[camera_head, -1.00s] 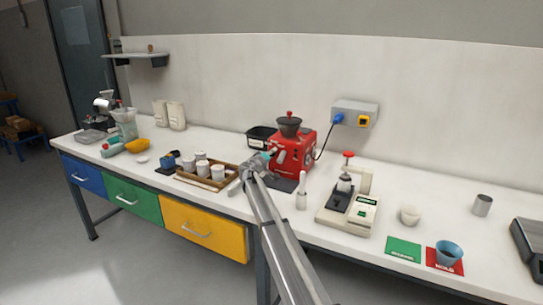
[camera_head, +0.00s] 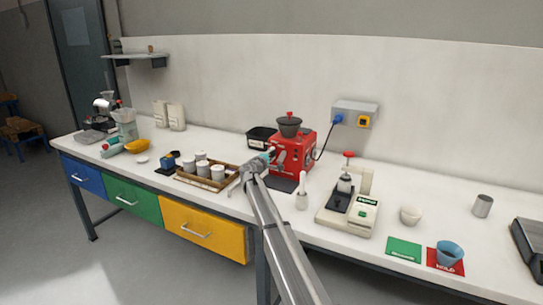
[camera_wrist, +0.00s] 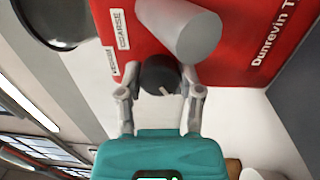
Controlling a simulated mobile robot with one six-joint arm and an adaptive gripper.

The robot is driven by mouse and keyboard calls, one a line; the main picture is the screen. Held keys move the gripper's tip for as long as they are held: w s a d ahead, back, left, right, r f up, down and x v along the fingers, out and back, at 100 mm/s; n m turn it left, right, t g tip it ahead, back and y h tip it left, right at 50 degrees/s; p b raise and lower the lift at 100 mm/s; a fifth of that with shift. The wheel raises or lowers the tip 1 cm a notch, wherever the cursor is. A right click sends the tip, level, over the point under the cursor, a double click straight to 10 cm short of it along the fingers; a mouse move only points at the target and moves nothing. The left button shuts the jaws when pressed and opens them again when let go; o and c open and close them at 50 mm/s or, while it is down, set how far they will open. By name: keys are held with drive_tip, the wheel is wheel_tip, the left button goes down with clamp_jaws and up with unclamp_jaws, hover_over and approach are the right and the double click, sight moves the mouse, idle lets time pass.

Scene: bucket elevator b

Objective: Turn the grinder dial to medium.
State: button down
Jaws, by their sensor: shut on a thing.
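The red grinder (camera_head: 291,152) stands on the bench below the wall socket box, with a dark hopper on top. In the wrist view its red front (camera_wrist: 240,30) fills the upper part, turned on its side. The dark round dial (camera_wrist: 158,73) has a short white mark near its lower edge. A "COARSE" label (camera_wrist: 122,30) is up and left of it; another small label beside that is hard to read. My gripper (camera_wrist: 160,88) is shut on the dial, one grey finger on each side. In the head view my arm hides the dial.
A grey cylinder (camera_wrist: 180,28) sticks out from the grinder close above the dial. A wooden tray (camera_head: 184,179) with white canisters stands to the left. A white brush-like tool (camera_head: 302,199) and a scale-like machine (camera_head: 347,212) stand to the right.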

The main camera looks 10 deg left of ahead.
drive_tip(key=shift+c, duration=1.3)
unclamp_jaws()
drive_tip(key=shift+m, duration=0.3)
